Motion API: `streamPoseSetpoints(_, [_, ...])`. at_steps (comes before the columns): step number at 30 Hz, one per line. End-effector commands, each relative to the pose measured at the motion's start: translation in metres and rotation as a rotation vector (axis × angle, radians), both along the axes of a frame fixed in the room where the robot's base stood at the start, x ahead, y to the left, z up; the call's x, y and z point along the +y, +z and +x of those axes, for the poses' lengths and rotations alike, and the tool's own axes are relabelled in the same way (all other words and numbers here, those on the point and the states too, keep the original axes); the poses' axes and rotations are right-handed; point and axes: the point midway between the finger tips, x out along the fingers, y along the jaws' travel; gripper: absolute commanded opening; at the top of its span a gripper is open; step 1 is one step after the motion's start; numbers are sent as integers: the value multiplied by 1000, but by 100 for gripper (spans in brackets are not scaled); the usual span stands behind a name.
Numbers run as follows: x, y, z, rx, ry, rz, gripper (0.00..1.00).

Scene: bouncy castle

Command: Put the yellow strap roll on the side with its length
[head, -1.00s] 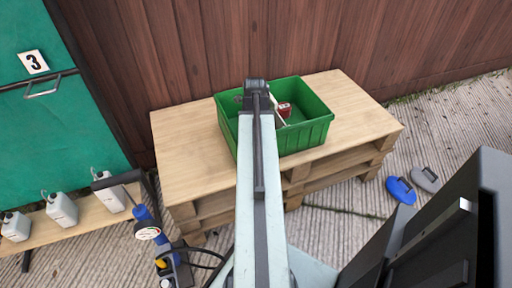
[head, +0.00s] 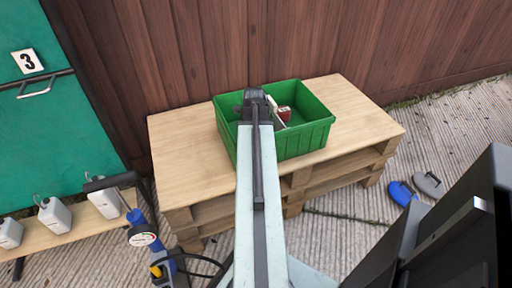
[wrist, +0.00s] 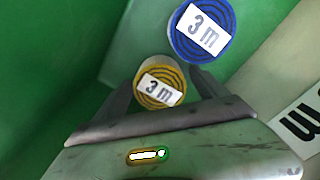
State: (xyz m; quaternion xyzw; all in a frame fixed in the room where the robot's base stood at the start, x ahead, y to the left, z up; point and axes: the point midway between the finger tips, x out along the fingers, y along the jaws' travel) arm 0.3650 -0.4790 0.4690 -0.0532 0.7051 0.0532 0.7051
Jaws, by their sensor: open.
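The yellow strap roll (wrist: 160,84) shows in the wrist view with a white "3 m" label on its face. It lies inside the green crate (head: 306,138), between the two fingers of my gripper (wrist: 164,92). The fingers are open around it; I cannot tell whether they touch it. A blue strap roll (wrist: 201,28), also labelled "3 m", lies just beyond to the upper right. In the head view my arm reaches over the crate and hides the yellow roll.
The crate stands on a wooden pallet table (head: 188,152) against a plank wall. A red item (head: 285,113) shows inside the crate. A partly cut-off white sign (wrist: 300,124) is at the wrist view's right edge. White canisters (head: 54,214) stand on a bench at left.

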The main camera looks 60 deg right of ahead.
Motion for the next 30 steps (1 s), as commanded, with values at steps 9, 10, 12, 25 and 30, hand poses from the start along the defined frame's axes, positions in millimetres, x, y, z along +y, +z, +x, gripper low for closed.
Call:
streamPoseSetpoints(9, [0, 34, 0, 0, 0, 0, 82])
streamPoseSetpoints(10, [0, 40, 0, 0, 0, 0, 82])
streamPoseSetpoints(12, [0, 56, 0, 0, 0, 0, 82])
streamPoseSetpoints(25, [0, 126, 0, 0, 0, 0, 82])
streamPoseSetpoints(30, [0, 123, 0, 0, 0, 0, 82])
